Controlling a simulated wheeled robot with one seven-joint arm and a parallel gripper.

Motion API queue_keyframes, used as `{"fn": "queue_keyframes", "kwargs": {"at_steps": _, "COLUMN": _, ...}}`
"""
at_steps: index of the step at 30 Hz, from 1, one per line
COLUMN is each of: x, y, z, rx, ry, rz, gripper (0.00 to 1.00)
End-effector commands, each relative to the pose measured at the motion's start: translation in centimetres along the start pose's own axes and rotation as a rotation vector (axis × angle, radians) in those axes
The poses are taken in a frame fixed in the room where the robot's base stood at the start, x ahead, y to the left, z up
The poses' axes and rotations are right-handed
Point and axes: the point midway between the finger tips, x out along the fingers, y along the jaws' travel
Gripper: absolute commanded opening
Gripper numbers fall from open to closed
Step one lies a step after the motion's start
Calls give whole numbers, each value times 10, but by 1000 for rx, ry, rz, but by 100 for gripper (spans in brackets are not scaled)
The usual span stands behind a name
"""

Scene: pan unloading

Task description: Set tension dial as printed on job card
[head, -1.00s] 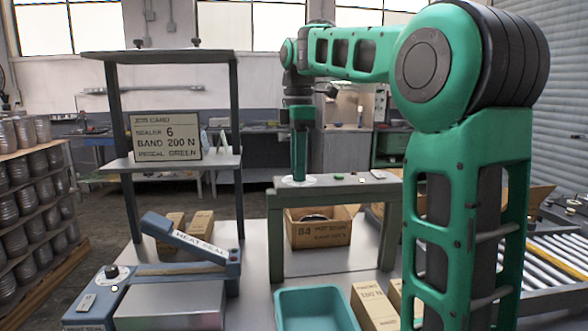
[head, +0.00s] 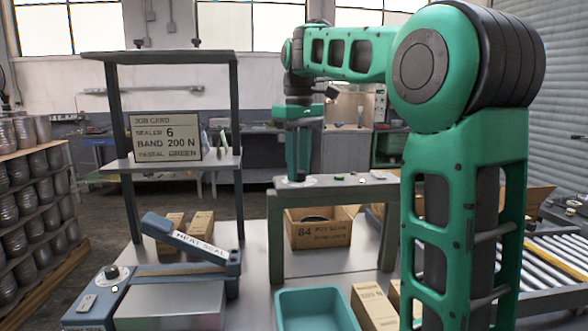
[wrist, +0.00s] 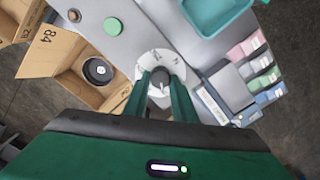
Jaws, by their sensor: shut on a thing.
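The job card (head: 167,137) stands on the shelf at left and reads sealer 6, band 200 N, and a last line ending in GREEN. The tension dial (head: 312,180), a white marked disc with a grey knob, is on top of the grey-green stand. It also shows in the wrist view (wrist: 148,63). My gripper (head: 297,178) points straight down over the dial. In the wrist view my gripper (wrist: 161,82) has its fingers shut on the dial's knob. The fingers hide part of the disc, and the scale marks are too small to read.
A green button (wrist: 112,26) and a small brown knob (wrist: 74,15) sit on the same stand top. An open carton (head: 322,232) stands under it. The heat sealer (head: 150,270) is at front left, a teal tray (head: 316,310) at front centre.

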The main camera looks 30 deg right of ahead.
Motion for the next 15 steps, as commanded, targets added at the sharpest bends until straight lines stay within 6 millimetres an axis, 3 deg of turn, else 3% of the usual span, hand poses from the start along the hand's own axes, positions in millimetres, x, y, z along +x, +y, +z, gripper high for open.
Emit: {"fn": "queue_keyframes", "kwargs": {"at_steps": 15, "x": -2, "y": 2, "z": -1, "rx": 490, "ry": 8, "rz": 1, "gripper": 2}}
